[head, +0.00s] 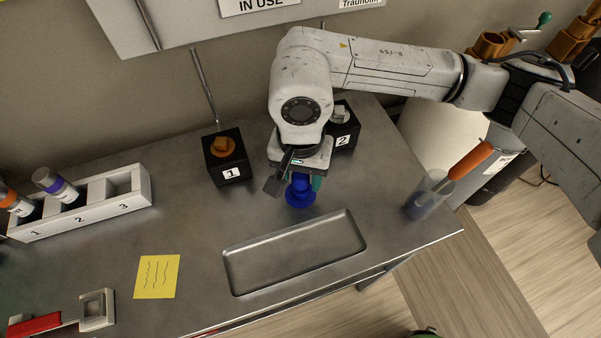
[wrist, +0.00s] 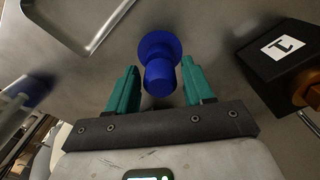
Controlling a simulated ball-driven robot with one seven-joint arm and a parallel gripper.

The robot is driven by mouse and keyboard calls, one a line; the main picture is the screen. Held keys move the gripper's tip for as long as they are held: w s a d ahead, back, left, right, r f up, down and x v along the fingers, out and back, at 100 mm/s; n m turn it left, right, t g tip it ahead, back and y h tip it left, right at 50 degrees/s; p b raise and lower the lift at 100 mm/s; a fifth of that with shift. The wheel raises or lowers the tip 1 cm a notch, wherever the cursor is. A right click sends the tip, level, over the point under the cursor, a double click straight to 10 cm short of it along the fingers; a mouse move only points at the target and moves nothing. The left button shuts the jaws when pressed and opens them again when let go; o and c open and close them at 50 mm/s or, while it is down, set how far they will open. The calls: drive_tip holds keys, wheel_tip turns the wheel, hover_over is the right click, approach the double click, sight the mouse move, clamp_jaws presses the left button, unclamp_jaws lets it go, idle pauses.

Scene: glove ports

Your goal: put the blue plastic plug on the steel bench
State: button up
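The blue plastic plug (head: 300,196) has a wide round flange and a narrower knob. It appears to stand upright, flange down, on the steel bench (head: 215,215), between the black boxes and the shallow recess. My gripper (head: 301,181) is right above it, pointing down. In the wrist view the plug (wrist: 160,62) shows between the two teal fingers of my gripper (wrist: 161,82). The fingers are apart, with a narrow gap on each side of the knob. The head view partly hides the fingers behind the plug and wrist.
Black box 1 (head: 229,171) holds an orange plug (head: 222,146); black box 2 (head: 344,135) stands behind my wrist. A recess (head: 295,252) lies in front. A clear cup (head: 428,195) with an orange-handled tool is right. A white rack (head: 90,205) and yellow note (head: 156,277) are left.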

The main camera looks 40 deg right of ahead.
sight(301, 175)
drive_tip(key=shift+o, duration=0.6)
drive_tip(key=shift+r, duration=0.2)
wheel_tip(301, 175, up, 12)
drive_tip(key=b, duration=0.1)
